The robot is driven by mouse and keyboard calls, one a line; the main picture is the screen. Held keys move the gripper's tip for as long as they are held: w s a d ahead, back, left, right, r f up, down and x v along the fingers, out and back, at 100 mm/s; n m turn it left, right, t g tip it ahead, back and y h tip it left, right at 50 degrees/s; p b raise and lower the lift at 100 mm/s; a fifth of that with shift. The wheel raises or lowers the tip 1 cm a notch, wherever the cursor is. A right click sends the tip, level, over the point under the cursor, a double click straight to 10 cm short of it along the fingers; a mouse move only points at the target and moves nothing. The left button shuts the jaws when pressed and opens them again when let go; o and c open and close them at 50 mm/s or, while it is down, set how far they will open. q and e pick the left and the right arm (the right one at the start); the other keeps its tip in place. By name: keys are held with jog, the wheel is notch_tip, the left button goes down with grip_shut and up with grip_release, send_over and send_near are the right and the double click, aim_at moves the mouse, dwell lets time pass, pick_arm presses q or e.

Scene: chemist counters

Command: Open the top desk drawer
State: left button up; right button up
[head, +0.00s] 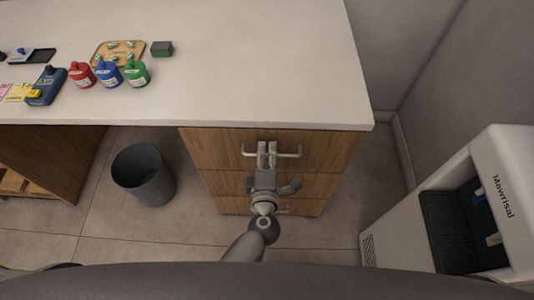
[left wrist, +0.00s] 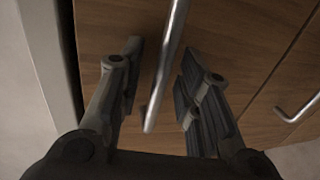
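The top desk drawer (head: 215,147) is the uppermost wooden front under the white counter, and it looks closed. Its metal bar handle (head: 289,154) crosses the front and also shows in the left wrist view (left wrist: 169,65). My left gripper (head: 267,150) is at the handle. In the left wrist view my left gripper (left wrist: 160,85) is open, with one finger on each side of the bar and a gap visible between bar and fingers. The gripper hides part of the handle in the head view. My right gripper is not in view.
More drawers sit below, with another handle (left wrist: 297,108) in the left wrist view. A grey bin (head: 143,175) stands on the floor at left. A white water dispenser (head: 490,200) stands at right. Bottles and a tray (head: 103,61) are on the counter (head: 250,60).

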pick_arm(q)
jog(key=c, duration=0.7)
grip_shut()
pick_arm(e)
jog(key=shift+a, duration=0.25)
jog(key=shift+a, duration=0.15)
pick_arm(q)
jog(key=shift+s, duration=0.1)
